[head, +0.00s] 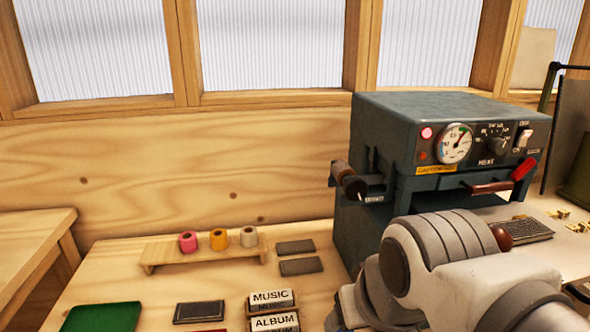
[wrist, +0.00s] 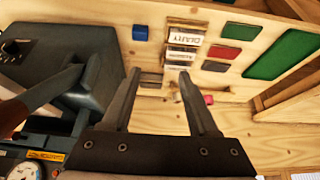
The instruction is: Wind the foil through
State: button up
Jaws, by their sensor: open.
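The dark grey-green foil machine (head: 375,215) stands at the right of the bench, with a gauge, a heat dial and a switch on its front. Its winding knob (head: 350,182), dark with a brown end, juts from the left side above a label that seems to read WIND. A pink roll (head: 188,242), a yellow-orange roll (head: 219,239) and a cream roll (head: 248,237) sit on a low wooden rack (head: 160,256). In the wrist view my gripper (wrist: 159,72) is open, with nothing between its fingers, beside the machine (wrist: 95,80). The head view hides the fingers behind my arm.
Labelled blocks MUSIC (head: 272,299) and ALBUM (head: 275,323), dark plates (head: 300,266) and a green book (head: 103,317) lie on the bench. Bench left of the machine is partly clear.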

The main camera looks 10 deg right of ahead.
jog(key=w+d+r+m+g+h+p, duration=0.3)
jog(key=w+r+m, duration=0.5)
jog(key=w+r, duration=0.65)
notch_tip(320, 180, up, 8)
jog(key=m+g+h+p, duration=0.2)
jog(key=m+g+p, duration=0.15)
jog(key=m, duration=0.65)
send_over(358, 178)
jog(key=a, duration=0.6)
jog(key=shift+t+y, duration=0.3)
jog(key=shift+t, duration=0.15)
jog(key=b+x, duration=0.4)
jog(key=x, duration=1.2)
jog(key=shift+d+f+b, duration=0.1)
jog(key=shift+f+b, duration=0.25)
jog(key=shift+b, duration=0.05)
grip_shut()
